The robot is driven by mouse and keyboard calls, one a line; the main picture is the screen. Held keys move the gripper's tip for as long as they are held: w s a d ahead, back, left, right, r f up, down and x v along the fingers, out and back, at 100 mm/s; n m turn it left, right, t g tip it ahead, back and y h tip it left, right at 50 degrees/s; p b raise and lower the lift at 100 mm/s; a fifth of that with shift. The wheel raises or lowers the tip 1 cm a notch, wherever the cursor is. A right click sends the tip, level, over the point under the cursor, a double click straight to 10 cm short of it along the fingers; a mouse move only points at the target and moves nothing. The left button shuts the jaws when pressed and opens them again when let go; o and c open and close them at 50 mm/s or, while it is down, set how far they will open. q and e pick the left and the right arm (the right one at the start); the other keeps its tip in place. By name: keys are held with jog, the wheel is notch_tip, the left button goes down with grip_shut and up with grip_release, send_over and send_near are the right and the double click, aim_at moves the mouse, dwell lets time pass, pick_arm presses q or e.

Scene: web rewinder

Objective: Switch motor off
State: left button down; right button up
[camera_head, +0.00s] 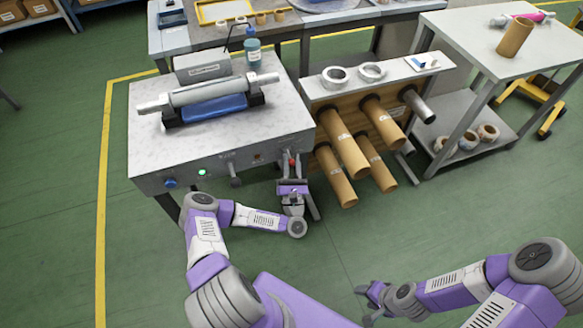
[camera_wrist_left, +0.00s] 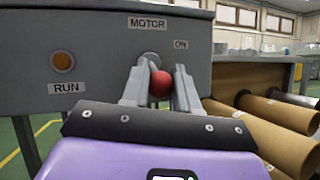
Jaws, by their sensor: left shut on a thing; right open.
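The motor switch has a red ball knob (camera_wrist_left: 160,84) on the front panel of the grey rewinder (camera_head: 222,148). In the left wrist view the knob sits between the two fingers of my left gripper (camera_wrist_left: 164,70), which is shut on it. A MOTOR label (camera_wrist_left: 148,22) is above the knob and an ON label (camera_wrist_left: 181,44) is at its upper right. The switch's lever is mostly hidden by the fingers. In the head view my left gripper (camera_head: 292,172) is at the panel's right end. My right gripper (camera_head: 368,304) is open and empty, low over the floor.
An orange lamp (camera_wrist_left: 62,61) with a RUN label is left of the switch. A green lamp (camera_head: 202,172) glows on the panel. Cardboard tubes (camera_head: 344,146) stick out from a rack close on the right. Green floor (camera_head: 330,240) is clear in front.

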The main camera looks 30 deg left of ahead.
pick_arm(q)
jog(key=shift+f+t+b, duration=0.25)
jog(key=shift+t+b, duration=0.15)
jog(key=shift+t, duration=0.1)
jog(key=c, duration=0.9)
grip_release()
jog(key=v, duration=0.7)
jog(key=shift+s+p, duration=0.15)
jog(key=shift+p, duration=0.3)
jog(key=shift+d, duration=0.1)
